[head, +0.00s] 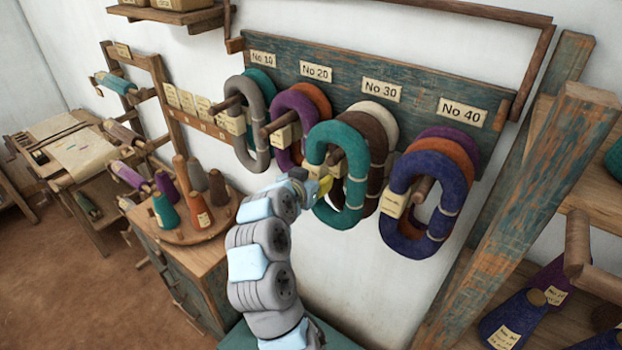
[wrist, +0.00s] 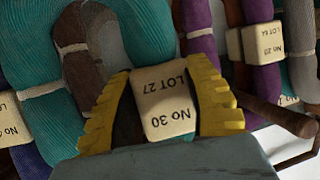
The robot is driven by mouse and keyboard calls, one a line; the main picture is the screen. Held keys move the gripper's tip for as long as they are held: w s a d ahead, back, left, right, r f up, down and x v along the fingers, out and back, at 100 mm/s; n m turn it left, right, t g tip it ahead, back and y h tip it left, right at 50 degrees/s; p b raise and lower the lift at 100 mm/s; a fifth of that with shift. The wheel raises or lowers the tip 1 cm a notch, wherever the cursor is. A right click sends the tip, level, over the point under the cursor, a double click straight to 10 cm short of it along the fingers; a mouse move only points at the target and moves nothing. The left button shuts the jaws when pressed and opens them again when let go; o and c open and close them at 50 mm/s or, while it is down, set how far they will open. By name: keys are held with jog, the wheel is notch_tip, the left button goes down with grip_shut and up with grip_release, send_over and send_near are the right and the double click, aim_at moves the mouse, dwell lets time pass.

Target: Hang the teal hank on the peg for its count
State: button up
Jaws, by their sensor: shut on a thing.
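The teal hank (head: 326,138) is the front loop under the "No 30" label (head: 381,90). The No 30 peg (head: 336,160) shows in its opening; I cannot tell whether the hank's weight rests on it. My gripper (head: 322,187) is at the hank's lower left. In the wrist view, its yellow fingers (wrist: 162,108) are shut on a paper tag (wrist: 162,103) reading "No 30 LOT 27", upside down. The teal yarn (wrist: 145,32) is right behind the tag. Brown (head: 377,150) and cream (head: 376,112) hanks hang behind it.
A round stand of cones (head: 193,233) is at the lower left. A wooden post (head: 530,220) stands at right.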

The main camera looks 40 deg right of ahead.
jog(key=shift+w+d+p, duration=0.15)
jog(key=shift+d+p, duration=0.1)
jog(key=shift+d, duration=0.35)
jog(key=shift+w+d+p, duration=0.15)
jog(key=shift+d+p, duration=0.1)
jog(key=shift+d, duration=0.35)
jog(key=shift+w+d+f+b, duration=0.15)
jog(key=shift+d+f+b, duration=0.45)
jog(key=shift+f+b, duration=0.65)
jog(key=shift+b, duration=0.15)
jog(key=shift+w+d+f, duration=0.1)
jog(key=shift+w+f, duration=0.05)
jog(key=shift+f, duration=0.25)
jog(key=o, duration=1.3)
jog(key=shift+a, duration=0.2)
jog(key=shift+d+r, duration=0.1)
jog(key=shift+r, duration=0.2)
